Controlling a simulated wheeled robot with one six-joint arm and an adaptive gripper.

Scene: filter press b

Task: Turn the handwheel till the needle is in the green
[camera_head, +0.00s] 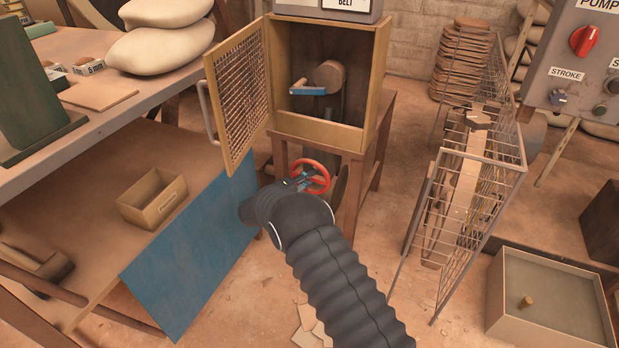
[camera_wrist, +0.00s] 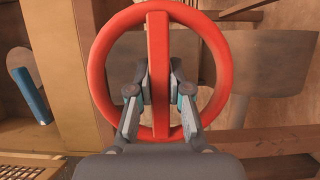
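The red handwheel (camera_head: 312,177) is on the front of the wooden stand, below the open cabinet. In the wrist view the handwheel (camera_wrist: 98,75) fills the middle, its flat red crossbar standing upright in the picture. My gripper (camera_head: 296,182) reaches the wheel from the front. In the wrist view my gripper (camera_wrist: 159,85) has one finger on each side of the crossbar, inside the rim, and the pads look closed against it. No gauge, needle or green band is visible in either view.
The cabinet (camera_head: 333,133) has its mesh door (camera_head: 238,95) swung open to the left. A blue panel (camera_head: 190,255) hangs at left, near my arm. A wire rack (camera_head: 480,185) stands to the right. A control box (camera_head: 585,60) is at upper right, above a shallow bin (camera_head: 550,325).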

